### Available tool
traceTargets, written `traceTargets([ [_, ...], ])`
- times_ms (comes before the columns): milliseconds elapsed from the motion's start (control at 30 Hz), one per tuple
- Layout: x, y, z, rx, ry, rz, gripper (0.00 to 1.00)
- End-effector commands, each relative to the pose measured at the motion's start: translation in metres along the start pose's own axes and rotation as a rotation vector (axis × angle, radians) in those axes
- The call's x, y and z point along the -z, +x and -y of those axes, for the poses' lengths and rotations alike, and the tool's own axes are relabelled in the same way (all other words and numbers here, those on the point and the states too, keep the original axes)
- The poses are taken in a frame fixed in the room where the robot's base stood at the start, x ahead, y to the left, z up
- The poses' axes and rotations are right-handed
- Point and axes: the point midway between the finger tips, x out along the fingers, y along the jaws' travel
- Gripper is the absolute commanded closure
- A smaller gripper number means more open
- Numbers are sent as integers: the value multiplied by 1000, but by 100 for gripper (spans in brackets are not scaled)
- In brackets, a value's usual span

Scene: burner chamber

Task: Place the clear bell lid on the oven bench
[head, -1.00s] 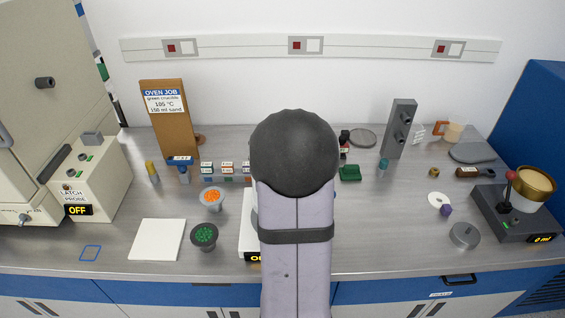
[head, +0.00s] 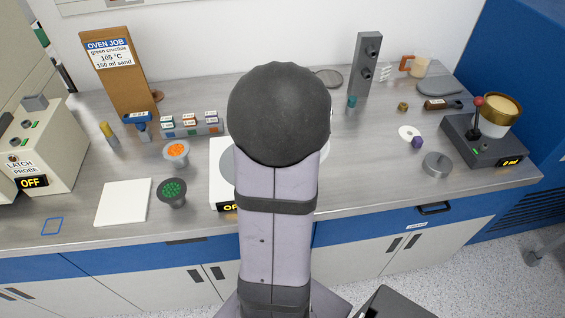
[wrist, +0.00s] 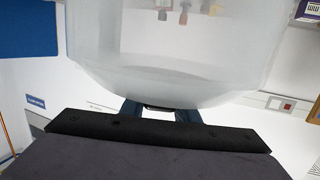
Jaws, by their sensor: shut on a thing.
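The clear bell lid (wrist: 170,55) fills the upper middle of the wrist view as a large, frosted-looking translucent shell. My gripper (wrist: 160,110) is shut on it, with two dark blue fingers at its lower edge. In the head view my arm hides the gripper and the lid. The grey metal bench (head: 350,185) runs across the head view. I cannot tell the lid's height above it.
A white device (head: 222,198) is partly hidden behind my arm. To its left are a green-filled crucible (head: 172,192), an orange-filled one (head: 176,152) and a white pad (head: 123,202). A grey metal cylinder (head: 437,164) stands right.

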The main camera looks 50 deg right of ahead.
Motion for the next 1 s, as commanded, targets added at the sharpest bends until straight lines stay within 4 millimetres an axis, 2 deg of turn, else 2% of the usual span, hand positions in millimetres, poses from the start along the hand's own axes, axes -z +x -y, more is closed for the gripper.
traceTargets([
  [33, -5, 5, -24, -52, 8, -9, 100],
  [200, -2, 11, -93, -210, 32, -9, 100],
  [300, 1, 11, -132, -305, 46, -7, 100],
  [433, 11, 12, -170, -414, 64, -6, 100],
  [533, 18, 15, -180, -459, 71, -3, 100],
  [633, 10, 16, -190, -499, 76, 3, 100],
  [733, 1, 15, -191, -504, 75, 1, 100],
  [1000, 0, 16, -190, -494, 74, -2, 100],
])
